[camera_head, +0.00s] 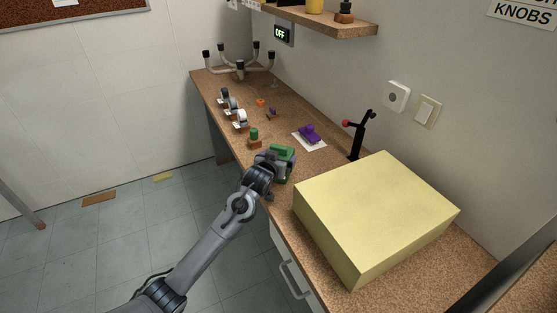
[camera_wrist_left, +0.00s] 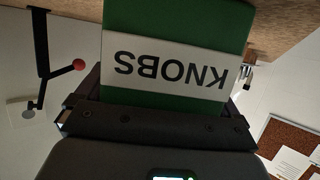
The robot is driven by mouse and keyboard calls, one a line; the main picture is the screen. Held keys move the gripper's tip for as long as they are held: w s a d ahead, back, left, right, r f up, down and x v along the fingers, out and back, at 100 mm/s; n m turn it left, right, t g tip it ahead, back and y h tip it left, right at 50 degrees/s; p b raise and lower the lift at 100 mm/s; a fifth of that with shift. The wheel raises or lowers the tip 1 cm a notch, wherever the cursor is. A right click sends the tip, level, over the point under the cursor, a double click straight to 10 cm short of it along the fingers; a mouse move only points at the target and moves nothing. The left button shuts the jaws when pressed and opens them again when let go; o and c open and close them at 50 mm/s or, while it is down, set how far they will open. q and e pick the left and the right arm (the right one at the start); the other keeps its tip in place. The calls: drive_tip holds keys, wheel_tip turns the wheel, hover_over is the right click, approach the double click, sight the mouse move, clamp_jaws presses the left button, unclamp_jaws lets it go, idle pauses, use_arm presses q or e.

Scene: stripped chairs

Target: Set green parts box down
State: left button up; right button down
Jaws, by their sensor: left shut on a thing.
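The green parts box (camera_head: 284,152) is in my left gripper (camera_head: 275,166), over the near edge of the cork-brown bench (camera_head: 285,212). In the left wrist view the box (camera_wrist_left: 180,22) fills the upper middle. Its white label reads KNOBS upside down there. The dark jaws are shut on the box, and the gripper hides part of it. I cannot tell whether the box touches the bench or hangs just above it. My right gripper is in neither view.
A large pale-yellow block (camera_head: 375,210) stands right of the box. A purple item (camera_head: 309,132) on a white pad, a black lever stand (camera_head: 362,135) and a small green-topped piece (camera_head: 254,138) are nearby. White-wheeled parts (camera_head: 240,118) and a pronged rack (camera_head: 240,66) stand farther back.

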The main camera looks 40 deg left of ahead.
use_arm(q)
drive_tip(key=shift+r, duration=0.2)
drive_tip(key=shift+f, duration=0.2)
drive_tip(key=o, duration=1)
